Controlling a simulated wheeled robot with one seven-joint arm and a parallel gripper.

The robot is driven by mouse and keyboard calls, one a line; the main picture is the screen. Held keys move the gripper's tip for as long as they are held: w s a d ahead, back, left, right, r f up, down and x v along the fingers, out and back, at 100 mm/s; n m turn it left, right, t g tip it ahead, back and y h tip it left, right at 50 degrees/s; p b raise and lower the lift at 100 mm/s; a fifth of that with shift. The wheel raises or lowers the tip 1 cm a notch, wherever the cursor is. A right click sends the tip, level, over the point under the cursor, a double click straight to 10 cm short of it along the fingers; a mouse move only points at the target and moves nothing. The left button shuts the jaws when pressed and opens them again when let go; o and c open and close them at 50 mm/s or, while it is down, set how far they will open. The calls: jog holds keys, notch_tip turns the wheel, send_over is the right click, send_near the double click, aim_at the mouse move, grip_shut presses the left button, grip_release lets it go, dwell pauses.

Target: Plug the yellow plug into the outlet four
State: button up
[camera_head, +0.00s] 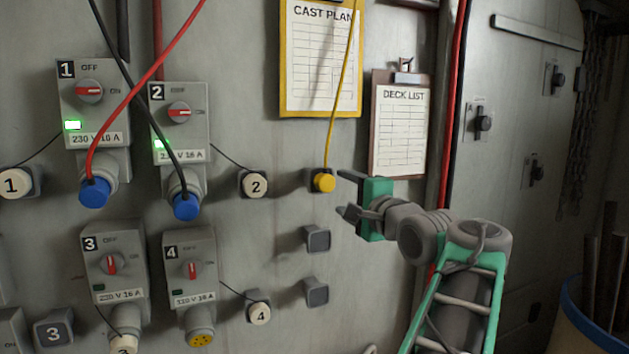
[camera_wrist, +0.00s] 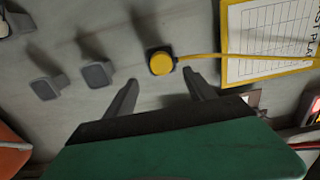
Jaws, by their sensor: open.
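The yellow plug (camera_head: 324,182) sits on a dark wall holder, with its yellow cable running up across the cast plan board. It also shows in the wrist view (camera_wrist: 161,63), just beyond my fingertips. My gripper (camera_head: 347,193) is open and empty, close to the right of the plug and apart from it. In the wrist view my open gripper (camera_wrist: 160,83) has its two fingers to either side below the plug. Outlet four (camera_head: 200,340) is at the bottom of the box marked 4 (camera_head: 190,268), with a yellow face showing dark holes. Its red switch is upright and its lamp is dark.
Outlets one and two hold blue plugs (camera_head: 94,192) (camera_head: 186,206) on red and black cables. A cap marked 4 (camera_head: 259,312) hangs on a holder beside outlet four. Two empty holders (camera_head: 317,239) (camera_head: 316,293) are below the yellow plug. A deck list clipboard (camera_head: 399,130) hangs above my gripper.

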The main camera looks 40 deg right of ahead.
aim_at(327, 184)
jog(key=p+x, duration=0.1)
jog(key=x, duration=0.1)
jog(key=p+x, duration=0.1)
jog(key=x, duration=0.2)
jog(key=p+x, duration=0.1)
jog(key=x, duration=0.1)
jog(key=shift+w+a+r, duration=0.25)
jog(key=shift+w+r, duration=0.05)
jog(key=shift+w+d+f, duration=0.2)
jog(key=shift+w+d, duration=0.05)
jog(key=shift+w, duration=0.3)
jog(key=shift+c, duration=0.3)
grip_shut()
dwell(0.8)
jog(key=shift+s, duration=0.1)
jog(key=shift+b+v, duration=1.15)
jog(key=shift+v, duration=1.7)
jog(key=shift+s+a, duration=0.1)
jog(key=shift+a, duration=0.05)
